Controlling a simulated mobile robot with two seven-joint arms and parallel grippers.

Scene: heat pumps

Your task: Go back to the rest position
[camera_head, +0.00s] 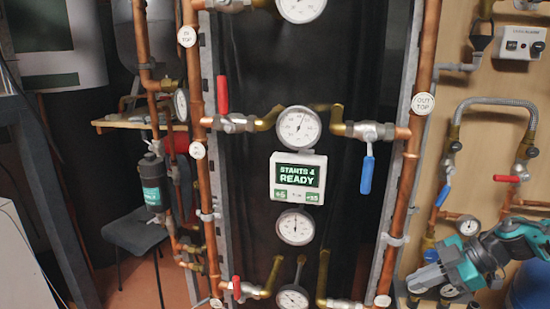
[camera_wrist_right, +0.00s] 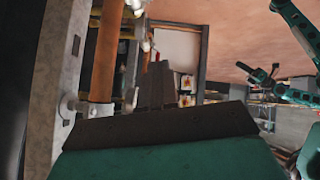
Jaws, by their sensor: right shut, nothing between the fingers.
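My right arm comes in at the lower right of the head view. Its teal gripper (camera_head: 418,284) is in front of the lower right part of the heat pump panel, pointing left. In the right wrist view the dark fingers (camera_wrist_right: 156,84) are together with nothing between them. My left gripper does not show in the head view. Teal and black arm links appear at the right of the wrist view.
Copper pipes (camera_head: 409,180) frame the black panel. A display (camera_head: 298,176) reads "STARTS 4 READY" between gauges (camera_head: 298,127). A red lever (camera_head: 222,95) and a blue lever (camera_head: 367,174) stick out. A chair (camera_head: 134,232) stands left. A pipe is close to the right gripper in the wrist view.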

